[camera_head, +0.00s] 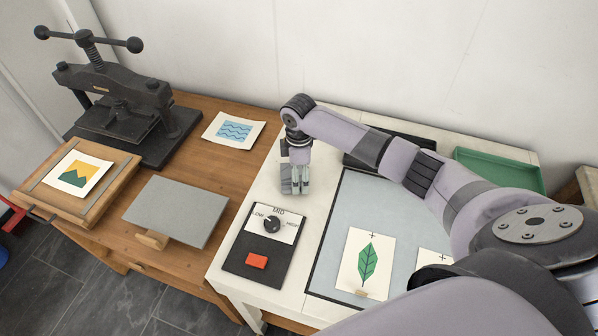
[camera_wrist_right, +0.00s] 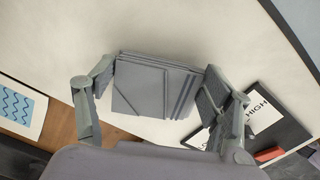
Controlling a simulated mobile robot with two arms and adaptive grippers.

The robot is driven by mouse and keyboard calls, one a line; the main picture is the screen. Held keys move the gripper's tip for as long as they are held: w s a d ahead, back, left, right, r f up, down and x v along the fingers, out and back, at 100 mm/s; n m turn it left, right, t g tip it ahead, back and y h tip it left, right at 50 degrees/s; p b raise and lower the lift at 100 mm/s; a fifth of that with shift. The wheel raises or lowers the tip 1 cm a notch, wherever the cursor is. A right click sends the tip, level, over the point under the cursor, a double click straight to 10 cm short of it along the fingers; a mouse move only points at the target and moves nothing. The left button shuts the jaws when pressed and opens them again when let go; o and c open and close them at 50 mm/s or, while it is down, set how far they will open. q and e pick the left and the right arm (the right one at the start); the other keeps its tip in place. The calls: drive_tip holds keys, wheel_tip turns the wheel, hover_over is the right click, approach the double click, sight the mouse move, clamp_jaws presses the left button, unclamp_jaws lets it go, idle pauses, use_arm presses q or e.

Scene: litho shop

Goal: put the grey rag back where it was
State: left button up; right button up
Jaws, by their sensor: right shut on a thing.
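The grey rag (camera_wrist_right: 140,88) shows in the right wrist view as a folded, layered grey bundle. It lies between the two fingers of my right gripper (camera_wrist_right: 156,88), which is shut on it. In the head view my right gripper (camera_head: 296,184) points down over the left part of the white table (camera_head: 262,190), behind the control box. The rag is mostly hidden by the fingers there, and I cannot tell whether it touches the tabletop. My left gripper is not in view.
The black control box (camera_head: 245,262) with a knob and red button is in front of my gripper. A grey mat (camera_head: 345,225) with leaf prints (camera_head: 366,262) lies to the right, a green tray (camera_head: 500,168) farther back. The wooden table at left holds a press (camera_head: 125,110) and a grey slab (camera_head: 175,210).

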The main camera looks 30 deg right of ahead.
drive_tip(key=o, duration=1.1)
drive_tip(key=shift+f, duration=0.1)
wheel_tip(320, 180, up, 12)
drive_tip(key=b, duration=0.1)
drive_tip(key=shift+b, duration=0.35)
